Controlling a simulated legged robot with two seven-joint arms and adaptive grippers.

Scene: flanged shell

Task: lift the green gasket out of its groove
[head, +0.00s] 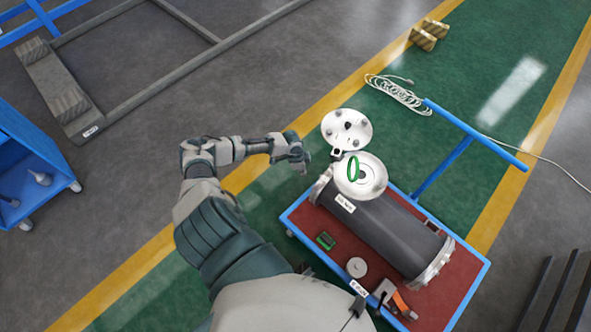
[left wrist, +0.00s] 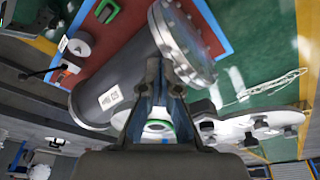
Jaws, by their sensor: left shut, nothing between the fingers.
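The green gasket (head: 353,167) shows as a narrow upright ellipse in front of the pale round flange face (head: 373,184) of the dark shell (head: 385,232). It looks turned against the face; I cannot tell whether any part sits in the groove. My left gripper (head: 303,161) is shut and empty, left of the flange and apart from the gasket in the head view. In the left wrist view, my left gripper's fingers (left wrist: 164,68) point up the picture, and a green arc on a pale round part (left wrist: 158,126) shows between its links. My right gripper is not in view.
A round cover (head: 347,129) with knobs stands open beside the flange. A blue handle (head: 475,135) rises behind; a white cable coil (head: 398,94) lies beyond.

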